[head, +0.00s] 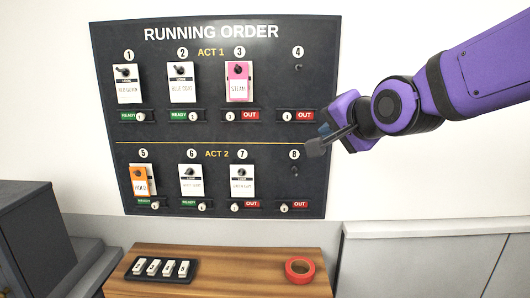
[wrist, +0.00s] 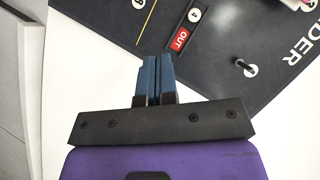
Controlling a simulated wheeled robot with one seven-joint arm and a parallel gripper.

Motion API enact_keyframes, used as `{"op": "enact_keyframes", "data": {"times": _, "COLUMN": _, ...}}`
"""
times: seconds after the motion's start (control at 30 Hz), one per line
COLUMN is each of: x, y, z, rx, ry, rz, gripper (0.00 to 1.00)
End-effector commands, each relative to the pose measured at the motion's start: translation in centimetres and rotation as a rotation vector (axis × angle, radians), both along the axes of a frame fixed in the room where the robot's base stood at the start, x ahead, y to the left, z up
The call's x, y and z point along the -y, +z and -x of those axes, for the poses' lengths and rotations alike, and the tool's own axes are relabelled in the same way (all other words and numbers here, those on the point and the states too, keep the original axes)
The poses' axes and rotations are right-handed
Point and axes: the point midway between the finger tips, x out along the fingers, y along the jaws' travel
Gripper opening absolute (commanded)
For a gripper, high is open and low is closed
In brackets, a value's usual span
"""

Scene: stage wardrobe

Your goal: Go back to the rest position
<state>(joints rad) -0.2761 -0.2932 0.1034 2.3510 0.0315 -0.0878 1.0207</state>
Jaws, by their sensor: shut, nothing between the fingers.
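My gripper (head: 325,138) is shut and empty, at the right side of the dark running order board (head: 210,222). It is beside the sliders of places 4 and 8 in the head view. In the wrist view my gripper (wrist: 152,60) shows its two blue fingers pressed together, with the board's edge beyond them. I cannot tell whether the fingers touch the board. My purple arm comes in from the right.
Tags hang on pegs 1, 2, 3, 5, 6 and 7; peg 4 (head: 299,67) and peg 8 (head: 295,171) are bare. Grey cabinets (head: 425,255) stand at right.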

Motion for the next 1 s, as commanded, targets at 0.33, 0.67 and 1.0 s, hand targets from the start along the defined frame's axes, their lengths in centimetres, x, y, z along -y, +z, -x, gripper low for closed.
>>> {"op": "enact_keyframes", "data": {"times": 0.33, "x": 12.9, "y": -3.7, "z": 12.6, "rx": -0.284, "ry": 0.143, "rz": 0.611, "gripper": 0.00}}
{"op": "enact_keyframes", "data": {"times": 0.67, "x": 17.0, "y": -6.4, "z": 21.5, "rx": -0.480, "ry": 0.363, "rz": 0.832, "gripper": 0.00}}
{"op": "enact_keyframes", "data": {"times": 1.0, "x": 17.1, "y": -6.6, "z": 22.1, "rx": -0.492, "ry": 0.383, "rz": 0.844, "gripper": 0.00}}
